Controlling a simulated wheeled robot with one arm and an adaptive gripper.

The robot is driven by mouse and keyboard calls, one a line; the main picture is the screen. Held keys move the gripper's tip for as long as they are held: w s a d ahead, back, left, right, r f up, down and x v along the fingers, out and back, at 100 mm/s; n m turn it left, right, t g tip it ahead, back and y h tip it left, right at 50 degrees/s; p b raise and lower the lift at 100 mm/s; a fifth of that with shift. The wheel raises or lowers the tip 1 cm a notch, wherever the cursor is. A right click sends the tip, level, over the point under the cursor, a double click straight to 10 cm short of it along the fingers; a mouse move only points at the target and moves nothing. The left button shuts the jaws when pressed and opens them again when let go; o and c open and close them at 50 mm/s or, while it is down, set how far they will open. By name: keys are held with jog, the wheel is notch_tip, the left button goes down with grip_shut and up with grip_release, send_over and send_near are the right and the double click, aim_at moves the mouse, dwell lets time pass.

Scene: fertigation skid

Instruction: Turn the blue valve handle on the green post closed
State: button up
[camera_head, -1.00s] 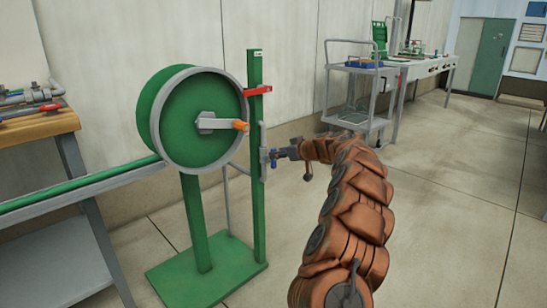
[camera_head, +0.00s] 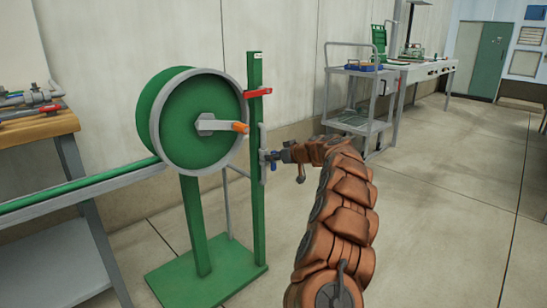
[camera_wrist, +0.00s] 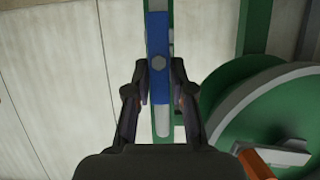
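The blue valve handle (camera_wrist: 159,60) shows upright in the wrist view, in line with the green post (camera_wrist: 179,20) and the grey pipe (camera_wrist: 163,122) behind it. In the head view the green post (camera_head: 257,110) stands beside the reel. The fingers are too small there to tell apart.
A green reel (camera_head: 185,120) with a grey crank and orange grip (camera_head: 240,127) stands just left of the post. A red bracket (camera_head: 258,92) sticks out above the valve. A grey cart (camera_head: 365,95) stands at the back. Floor at right is clear.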

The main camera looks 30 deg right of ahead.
grip_shut()
jog(key=shift+d+m+p, duration=0.1)
jog(key=shift+m+p, duration=0.2)
jog(key=shift+p, duration=0.1)
jog(key=shift+d+m+y+p, duration=0.3)
jog(key=shift+m+y+p, duration=0.55)
jog(key=shift+p, duration=0.25)
jog(key=shift+w+d+f+m+t+y+p, duration=0.1)
jog(key=shift+d+f+m+t+y+p, duration=0.15)
jog(key=shift+m+y+p, duration=1.05)
jog(key=shift+w+d+f+m+t+y+p, duration=0.15)
jog(key=shift+f+m+t+y+p, duration=0.35)
jog(key=shift+m+p, duration=1.45)
jog(key=shift+s+d+f+m+t+y+p, duration=0.15)
jog(key=shift+m+y+p, duration=0.8)
jog(key=shift+m, duration=1.35)
jog(key=shift+w, duration=0.1)
